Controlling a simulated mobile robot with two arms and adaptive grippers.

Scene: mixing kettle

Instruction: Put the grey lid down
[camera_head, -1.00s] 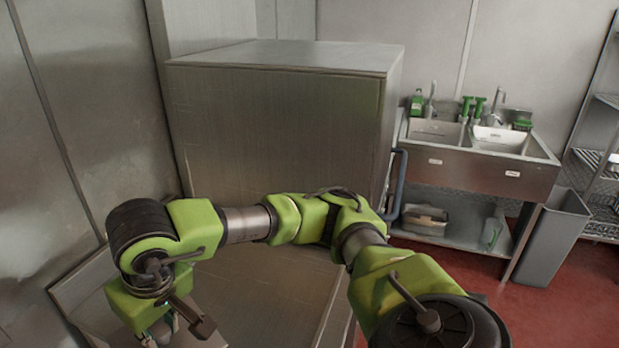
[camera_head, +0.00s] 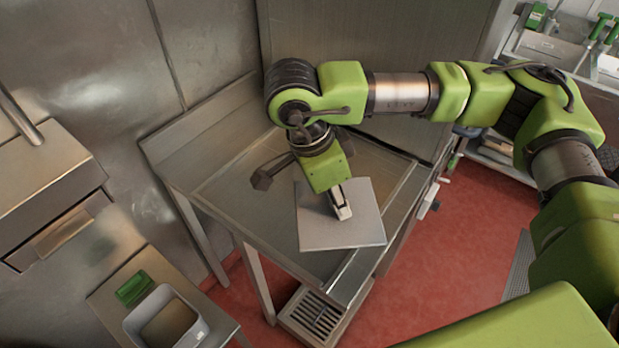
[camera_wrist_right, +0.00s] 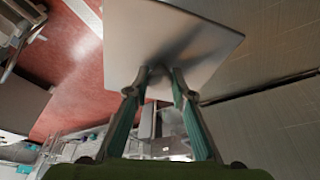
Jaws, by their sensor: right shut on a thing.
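The grey lid (camera_head: 320,236) is a flat, square plate in the head view, over the front part of the steel sink table (camera_head: 222,178). My right gripper (camera_head: 342,212) is above it with fingers pointing down, shut on it near its middle. In the right wrist view the lid (camera_wrist_right: 180,35) spans the top, and both fingertips of my right gripper (camera_wrist_right: 160,72) meet at its face. The lid looks tilted and seems to be above the table; I cannot tell whether any edge touches. My left gripper is not in view.
A tall steel cabinet (camera_head: 380,40) stands behind the table. At the lower left are a low table with a grey bin (camera_head: 165,318) and a green object (camera_head: 133,288). A floor drain grate (camera_head: 315,312) lies below. The table's left part is bare.

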